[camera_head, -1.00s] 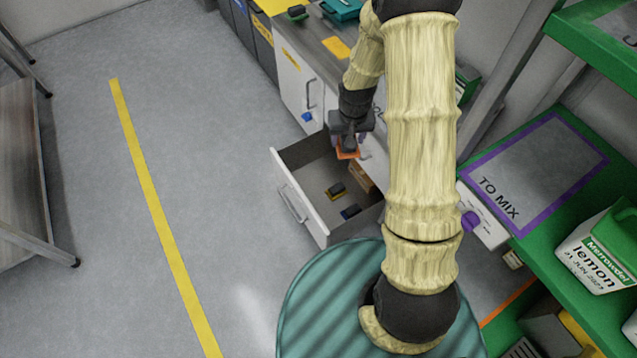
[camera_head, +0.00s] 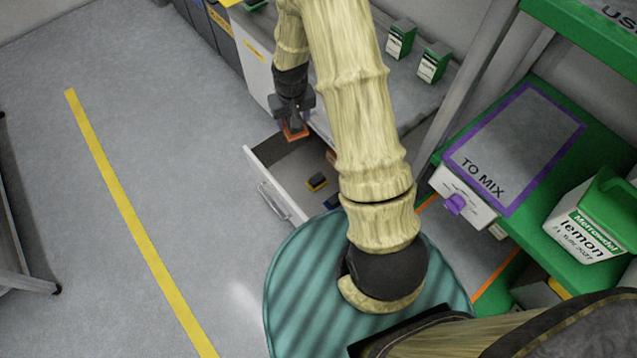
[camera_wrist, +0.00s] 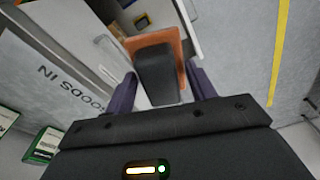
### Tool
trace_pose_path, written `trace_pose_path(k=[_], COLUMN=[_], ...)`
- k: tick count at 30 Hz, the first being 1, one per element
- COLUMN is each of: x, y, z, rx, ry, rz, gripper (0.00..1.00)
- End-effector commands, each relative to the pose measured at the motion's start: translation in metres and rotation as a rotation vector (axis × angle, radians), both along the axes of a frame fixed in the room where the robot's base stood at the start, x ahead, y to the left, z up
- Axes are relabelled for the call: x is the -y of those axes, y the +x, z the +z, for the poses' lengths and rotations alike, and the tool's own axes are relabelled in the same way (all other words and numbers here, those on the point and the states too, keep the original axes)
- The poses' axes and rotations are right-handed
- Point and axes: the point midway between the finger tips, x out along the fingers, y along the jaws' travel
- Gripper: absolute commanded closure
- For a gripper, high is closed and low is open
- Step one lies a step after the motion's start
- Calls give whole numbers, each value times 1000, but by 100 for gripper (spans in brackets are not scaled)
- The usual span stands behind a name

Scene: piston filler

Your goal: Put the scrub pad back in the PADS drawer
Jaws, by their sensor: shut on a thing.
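The scrub pad is an orange pad (camera_head: 295,132) with a dark block handle; it also shows in the wrist view as an orange plate (camera_wrist: 168,42). My gripper (camera_head: 293,112) is shut on its dark handle, with a purple finger on each side in the wrist view (camera_wrist: 162,82). The pad hangs with its orange face away from the gripper. An open white drawer (camera_head: 262,185) lies below, and the pad appears near its far side wall. Its height above the wall is unclear. The drawer's label is not readable. Inside lies a yellow and dark pad (camera_head: 317,182).
A blue item (camera_head: 332,202) lies in the drawer, partly hidden by my arm. The counter (camera_head: 415,100) carries green and white boxes (camera_head: 433,64). A green shelf (camera_head: 560,180) with a lemon jug (camera_head: 590,222) stands right.

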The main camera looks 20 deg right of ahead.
Motion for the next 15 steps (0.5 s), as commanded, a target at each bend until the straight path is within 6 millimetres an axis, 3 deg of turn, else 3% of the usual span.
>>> trace_pose_path(k=[15], x=[8], y=[21], z=[-166], rx=[-3], ry=[-3], rz=[94], gripper=[66])
